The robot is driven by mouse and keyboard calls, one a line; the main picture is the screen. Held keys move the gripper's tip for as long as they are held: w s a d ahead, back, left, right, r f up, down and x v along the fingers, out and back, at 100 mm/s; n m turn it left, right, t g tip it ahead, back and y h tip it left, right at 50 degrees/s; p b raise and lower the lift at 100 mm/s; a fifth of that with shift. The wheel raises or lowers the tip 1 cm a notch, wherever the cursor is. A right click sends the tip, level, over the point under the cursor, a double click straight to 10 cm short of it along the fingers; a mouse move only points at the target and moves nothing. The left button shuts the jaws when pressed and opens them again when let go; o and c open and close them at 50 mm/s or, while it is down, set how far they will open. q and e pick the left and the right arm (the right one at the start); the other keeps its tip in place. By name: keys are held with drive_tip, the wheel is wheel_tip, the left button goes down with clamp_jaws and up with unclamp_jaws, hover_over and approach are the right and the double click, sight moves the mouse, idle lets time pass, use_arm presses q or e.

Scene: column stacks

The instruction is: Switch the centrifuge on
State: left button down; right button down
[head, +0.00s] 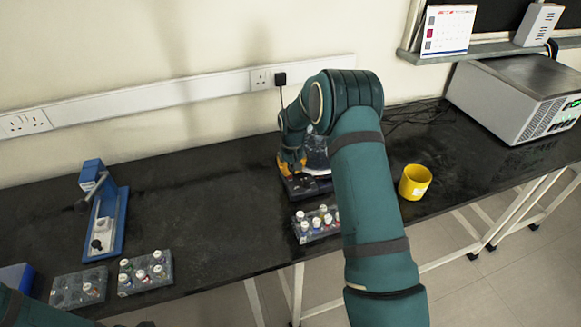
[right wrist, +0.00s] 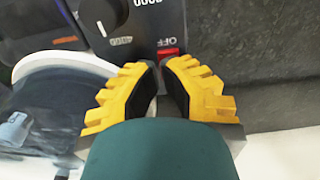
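The centrifuge (head: 317,160) stands on the black bench, largely hidden behind my right arm in the head view. Its dark front panel with a round knob (right wrist: 104,14) fills the top of the right wrist view. A red switch (right wrist: 168,50) sits on the panel, with the word OFF printed above it. My right gripper (head: 292,164) has yellow fingers and points down at the panel. In the right wrist view its fingertips (right wrist: 159,66) are together, just below the red switch, and hold nothing. Whether they touch it cannot be told. My left gripper's fingers are not seen.
Tube racks (head: 318,235) with several capped vials stand along the front edge, more at the left (head: 145,284). A yellow cup (head: 414,184) is right of my right arm. A blue press-like device (head: 105,222) stands left, a grey box (head: 500,85) right. The bench's middle is clear.

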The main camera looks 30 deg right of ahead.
sight(292, 174)
drive_tip(key=shift+r, duration=0.1)
drive_tip(key=shift+r+p, duration=0.3)
drive_tip(key=shift+r, duration=0.05)
drive_tip(key=r+p, duration=0.1)
drive_tip(key=r, duration=0.1)
drive_tip(key=s+r+p, duration=0.1)
drive_tip(key=r, duration=0.1)
drive_tip(key=shift+a+r, duration=0.1)
drive_tip(key=shift+r, duration=0.2)
wheel_tip(292, 174, up, 8)
drive_tip(key=s+p, duration=0.1)
drive_tip(key=shift+s+a, duration=0.2)
drive_tip(key=shift+s, duration=0.15)
drive_tip(key=shift+r, duration=0.1)
